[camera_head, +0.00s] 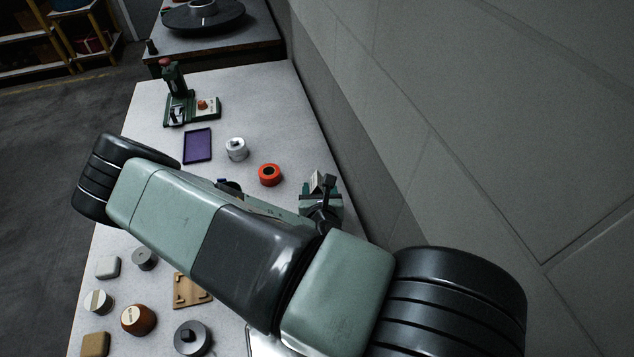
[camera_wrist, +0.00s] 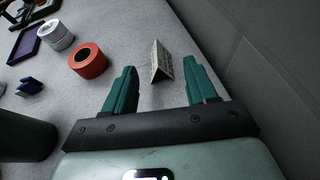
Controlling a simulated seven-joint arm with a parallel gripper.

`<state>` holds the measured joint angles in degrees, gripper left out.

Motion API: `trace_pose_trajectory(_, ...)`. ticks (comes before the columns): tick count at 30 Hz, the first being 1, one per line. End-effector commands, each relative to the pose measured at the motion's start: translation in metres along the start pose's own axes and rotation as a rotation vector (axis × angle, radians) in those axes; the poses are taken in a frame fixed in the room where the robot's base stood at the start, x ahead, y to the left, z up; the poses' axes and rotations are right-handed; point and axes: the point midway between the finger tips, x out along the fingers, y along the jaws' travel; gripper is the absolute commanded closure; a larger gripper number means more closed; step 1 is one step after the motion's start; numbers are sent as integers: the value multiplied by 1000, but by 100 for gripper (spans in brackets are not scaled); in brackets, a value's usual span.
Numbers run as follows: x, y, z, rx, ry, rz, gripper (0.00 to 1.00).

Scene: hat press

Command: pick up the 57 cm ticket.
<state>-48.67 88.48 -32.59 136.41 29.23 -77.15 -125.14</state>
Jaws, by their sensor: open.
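A small pale folded card, standing like a tent with print on one face, shows in the wrist view (camera_wrist: 157,62); the print is too small to read, so I cannot confirm 57 cm. It also shows in the head view (camera_head: 317,182), just beyond my gripper. My gripper (camera_wrist: 161,67) has its two green fingers spread wide. In the wrist view the card lies between and slightly ahead of the fingertips, with clear gaps on both sides. The gripper also shows partly in the head view (camera_head: 322,198), largely covered by its own body.
An orange ring (camera_head: 269,174), a white roll (camera_head: 236,149) and a purple tray (camera_head: 197,146) lie left of the card. A small blue object (camera_wrist: 29,86) is farther left. A green press (camera_head: 176,101) stands at the back. A wall (camera_head: 470,140) rises close on the right.

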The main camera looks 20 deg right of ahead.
Motion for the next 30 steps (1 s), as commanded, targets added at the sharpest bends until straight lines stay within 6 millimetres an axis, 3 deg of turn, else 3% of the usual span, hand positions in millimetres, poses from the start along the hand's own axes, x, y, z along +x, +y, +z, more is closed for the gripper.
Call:
trace_pose_trajectory(3,21,-1,1,6,-2,-2,43)
trace_pose_trajectory(11,44,0,0,6,0,-2,43)
trace_pose_trajectory(21,88,4,0,8,1,-3,43)
trace_pose_trajectory(30,91,4,-1,6,2,-3,46)
